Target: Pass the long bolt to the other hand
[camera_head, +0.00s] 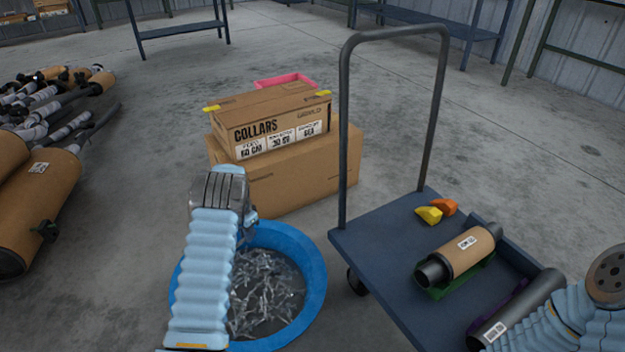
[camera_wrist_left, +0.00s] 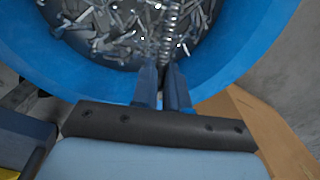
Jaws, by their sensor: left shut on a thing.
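The long bolt (camera_wrist_left: 168,32), threaded and silvery, shows in the left wrist view between the fingertips of my left gripper (camera_wrist_left: 163,78). It points away from the fingers, over the bolts in the blue tub. My left gripper is shut on it. In the head view my left arm reaches over the blue tub (camera_head: 318,262), and the bolt and fingertips are hidden there. My right arm shows at the lower right edge beside the cart; its fingers are out of the picture.
The tub holds many loose bolts (camera_head: 268,290). A cart (camera_head: 385,240) with a tall handle carries a muffler (camera_head: 470,250) and yellow and orange blocks (camera_head: 430,214). Cardboard boxes (camera_head: 290,185) stand behind the tub. Mufflers (camera_head: 35,210) lie at the left.

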